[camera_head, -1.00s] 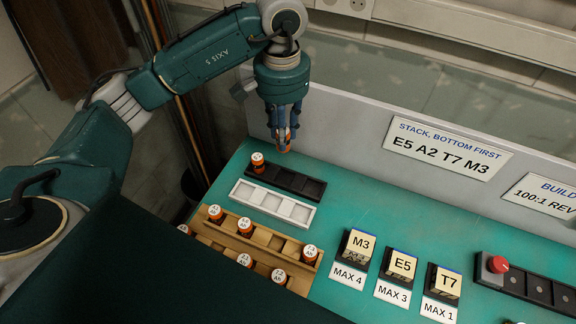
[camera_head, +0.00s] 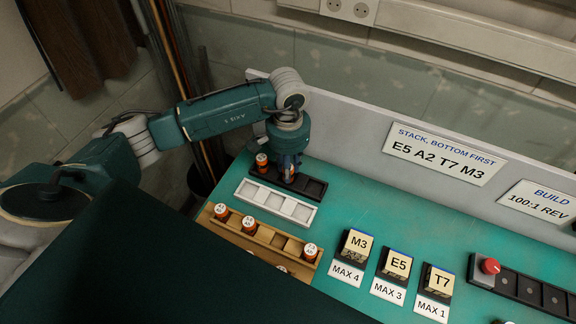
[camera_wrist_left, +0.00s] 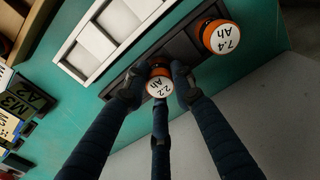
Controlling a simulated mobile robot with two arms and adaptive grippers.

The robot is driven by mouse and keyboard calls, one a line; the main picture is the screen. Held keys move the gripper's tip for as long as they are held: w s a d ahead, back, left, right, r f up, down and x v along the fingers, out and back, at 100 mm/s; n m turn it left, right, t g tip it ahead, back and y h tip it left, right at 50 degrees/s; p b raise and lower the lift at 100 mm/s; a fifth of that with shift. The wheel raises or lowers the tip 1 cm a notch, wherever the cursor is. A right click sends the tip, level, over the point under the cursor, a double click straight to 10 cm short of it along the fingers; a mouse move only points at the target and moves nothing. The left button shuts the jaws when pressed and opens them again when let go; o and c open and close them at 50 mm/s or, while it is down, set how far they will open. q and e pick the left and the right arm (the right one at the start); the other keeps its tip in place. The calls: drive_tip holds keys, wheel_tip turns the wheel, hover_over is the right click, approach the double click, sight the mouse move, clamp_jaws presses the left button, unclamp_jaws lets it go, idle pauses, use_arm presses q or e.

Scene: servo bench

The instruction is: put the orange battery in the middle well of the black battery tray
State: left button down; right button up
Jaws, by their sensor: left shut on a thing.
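My left gripper (camera_head: 289,172) reaches down onto the black battery tray (camera_head: 315,189) from above, at its middle. In the left wrist view its fingers (camera_wrist_left: 157,78) are shut on an orange battery (camera_wrist_left: 159,87) with a white top that seems to read 2.2 Ah. The held battery stands about upright over the middle well, at or just above the tray; I cannot tell whether it touches the well floor. In the head view the fingers mostly hide it. Another orange battery (camera_head: 262,161), marked 7.4 Ah in the left wrist view (camera_wrist_left: 221,37), stands in the tray's left well. The right well is empty.
An empty white tray (camera_head: 275,203) lies in front of the black one. A wooden rack (camera_head: 265,236) with several orange batteries stands nearer. Labelled blocks (camera_head: 356,244) are to the right. A grey panel (camera_head: 350,130) rises close behind the black tray.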

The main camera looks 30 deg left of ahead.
use_arm(q)
drive_tip(key=shift+f, duration=0.1)
drive_tip(key=c, duration=1.4)
unclamp_jaws()
drive_tip(key=shift+c, duration=0.2)
use_arm(e)
drive_tip(key=shift+w+a+f, duration=0.15)
drive_tip(key=shift+w+a, duration=0.05)
drive_tip(key=shift+a, duration=0.2)
drive_tip(key=shift+d, duration=0.1)
use_arm(q)
drive_tip(key=shift+w+r, duration=0.1)
drive_tip(key=shift+r, duration=0.3)
wheel_tip(320, 180, up, 12)
drive_tip(key=b, duration=0.3)
drive_tip(key=shift+f, duration=0.25)
use_arm(e)
drive_tip(key=f, duration=0.2)
drive_tip(key=shift+d+f, duration=0.3)
drive_tip(key=shift+f, duration=0.1)
